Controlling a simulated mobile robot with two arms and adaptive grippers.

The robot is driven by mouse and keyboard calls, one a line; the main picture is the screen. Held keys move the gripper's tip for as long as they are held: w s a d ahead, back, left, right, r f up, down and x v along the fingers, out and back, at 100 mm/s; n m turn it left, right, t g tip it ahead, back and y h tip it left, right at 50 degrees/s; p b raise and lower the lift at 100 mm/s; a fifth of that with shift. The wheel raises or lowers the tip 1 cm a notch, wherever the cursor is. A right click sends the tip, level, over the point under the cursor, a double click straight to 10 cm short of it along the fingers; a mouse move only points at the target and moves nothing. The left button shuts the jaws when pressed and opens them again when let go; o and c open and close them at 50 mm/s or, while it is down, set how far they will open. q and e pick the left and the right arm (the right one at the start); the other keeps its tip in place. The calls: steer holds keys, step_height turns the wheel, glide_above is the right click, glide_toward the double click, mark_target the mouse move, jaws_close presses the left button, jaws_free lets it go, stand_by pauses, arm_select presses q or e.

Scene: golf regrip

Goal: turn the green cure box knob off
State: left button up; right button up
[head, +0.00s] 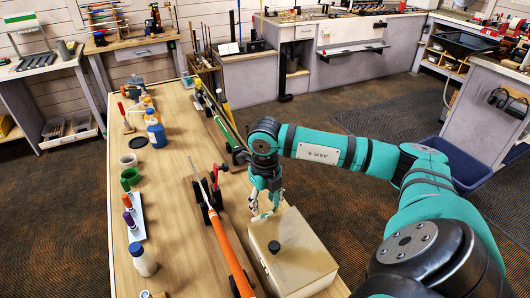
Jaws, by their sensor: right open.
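The cure box is a beige box (303,262) at the front right of the wooden bench. A round black knob (274,247) stands on its top. My right gripper (263,211) is open and points down at the far left corner of the box, beyond the black knob and apart from it. A small pale green patch shows by its fingertips; I cannot tell whether it is the green knob or part of the gripper. My left gripper is out of view.
An orange-shafted club (228,245) lies in a black stand left of the box. Several bottles and cups, with a white bottle (143,260) nearest, line the left side of the wooden bench (182,236). A blue bin (455,163) stands on the floor at right.

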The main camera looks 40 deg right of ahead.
mark_target(265, 215)
steer(key=shift+f+p, duration=0.55)
steer(key=shift+f, duration=2.25)
